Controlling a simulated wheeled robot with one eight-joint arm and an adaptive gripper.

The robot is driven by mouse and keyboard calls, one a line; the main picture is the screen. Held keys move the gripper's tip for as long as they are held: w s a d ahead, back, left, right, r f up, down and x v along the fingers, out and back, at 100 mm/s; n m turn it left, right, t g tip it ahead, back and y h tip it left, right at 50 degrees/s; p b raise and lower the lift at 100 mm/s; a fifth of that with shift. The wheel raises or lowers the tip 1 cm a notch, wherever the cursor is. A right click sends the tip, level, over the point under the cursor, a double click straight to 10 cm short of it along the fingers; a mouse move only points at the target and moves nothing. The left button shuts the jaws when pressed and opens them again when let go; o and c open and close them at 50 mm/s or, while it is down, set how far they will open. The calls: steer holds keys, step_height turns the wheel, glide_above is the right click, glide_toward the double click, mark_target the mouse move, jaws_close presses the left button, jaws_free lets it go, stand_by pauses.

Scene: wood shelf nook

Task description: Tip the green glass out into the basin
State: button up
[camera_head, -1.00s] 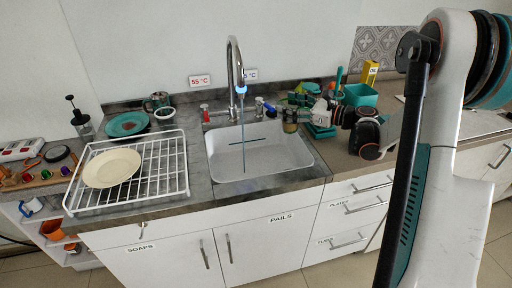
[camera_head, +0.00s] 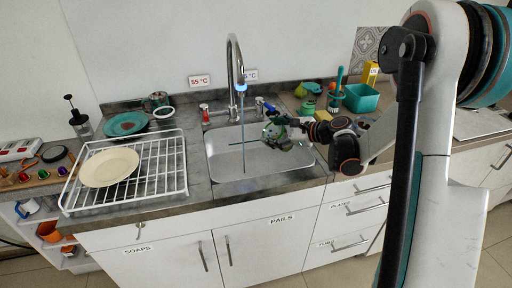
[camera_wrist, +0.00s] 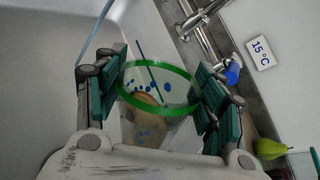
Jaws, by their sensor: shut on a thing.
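My gripper (camera_head: 280,130) is over the right part of the white basin (camera_head: 222,165) and is shut on the green glass. In the wrist view the glass (camera_wrist: 176,133) is between the two fingers (camera_wrist: 162,90), with a clear wall, a green rim and blue dots. Something brownish shows inside it; I cannot tell how full it is. In the head view the gripper mostly hides the glass, so its exact tilt is unclear. The basin wall (camera_wrist: 145,20) shows beyond the rim in the wrist view.
The tap (camera_head: 236,65) stands behind the basin, with a thin stream falling from it. A dish rack (camera_head: 170,165) with a cream plate (camera_head: 109,167) is left of the basin. A pear (camera_head: 299,90), yellow sponge (camera_head: 323,115) and teal tub (camera_head: 361,98) are on the right counter.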

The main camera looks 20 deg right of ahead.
steer(key=shift+a+r+n+h+p, duration=0.35)
steer(key=shift+a+n+h+p, duration=0.2)
steer(key=shift+p, duration=0.55)
steer(key=shift+s+a+r+n+g+h+p, duration=0.15)
steer(key=shift+a+r+n+h+p, duration=0.2)
steer(key=shift+n+h+p, duration=0.55)
steer(key=shift+a+r+n+g+h+p, duration=0.25)
steer(key=shift+n+h+p, duration=0.2)
steer(key=shift+h+p, duration=0.65)
stand_by(1.6)
steer(key=shift+s+a+n+h+p, duration=0.1)
steer(key=shift+a+n+h+p, duration=0.3)
steer(key=shift+a+p, duration=0.45)
stand_by(0.8)
steer(key=shift+a+r+n+t+h, duration=0.1)
steer(key=shift+a+n+t+h, duration=0.3)
steer(key=shift+h, duration=0.35)
stand_by(0.9)
